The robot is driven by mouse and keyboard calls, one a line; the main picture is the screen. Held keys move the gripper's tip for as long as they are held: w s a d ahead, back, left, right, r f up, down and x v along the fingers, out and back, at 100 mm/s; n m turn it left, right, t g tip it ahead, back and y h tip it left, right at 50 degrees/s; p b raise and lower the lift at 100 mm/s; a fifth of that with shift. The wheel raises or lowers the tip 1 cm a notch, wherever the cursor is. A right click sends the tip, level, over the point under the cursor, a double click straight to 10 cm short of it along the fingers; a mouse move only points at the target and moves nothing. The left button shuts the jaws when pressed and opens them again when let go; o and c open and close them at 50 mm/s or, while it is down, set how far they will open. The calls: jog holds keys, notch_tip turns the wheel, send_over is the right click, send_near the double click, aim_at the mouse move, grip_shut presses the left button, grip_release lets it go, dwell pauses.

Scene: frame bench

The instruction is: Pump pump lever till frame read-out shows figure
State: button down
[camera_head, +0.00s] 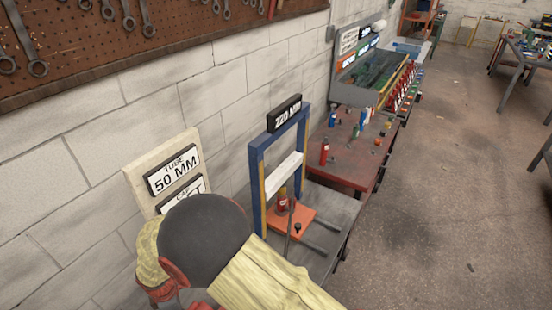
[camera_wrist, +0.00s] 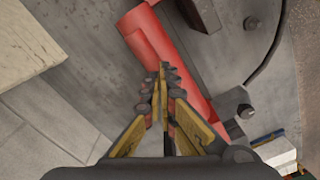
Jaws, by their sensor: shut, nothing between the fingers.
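The blue press frame (camera_head: 256,180) stands on the grey bench. The black read-out (camera_head: 285,112) on its top shows 220 MM. A pale crossbar (camera_head: 283,177) spans its uprights. A small red cylinder (camera_head: 283,205) stands below the bar, near an orange plate (camera_head: 291,222). A thin dark upright rod (camera_head: 289,228) shows there; I cannot tell if it is the pump lever. In the wrist view, my gripper (camera_wrist: 163,75) is shut and empty, its tips over or against a long red body (camera_wrist: 165,48), likely the pump. Contact is unclear. My arm hides the near bench in the head view.
A pale board (camera_head: 134,178) by the wall carries signs: TUBE 50 MM and a partly hidden CAP. In the wrist view, a black hose (camera_wrist: 272,52) curves at the right. A red table (camera_head: 346,172) with small parts stands beyond the frame. The floor (camera_head: 445,200) at right is clear.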

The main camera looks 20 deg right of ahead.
jog(key=shift+f, duration=0.7)
notch_tip(320, 180, up, 9)
jog(key=p, duration=0.5)
jog(key=shift+f, duration=0.1)
notch_tip(320, 180, down, 9)
jog(key=b, duration=0.5)
notch_tip(320, 180, up, 9)
jog(key=p, duration=0.5)
dwell(0.3)
dwell(0.8)
dwell(2.0)
dwell(0.7)
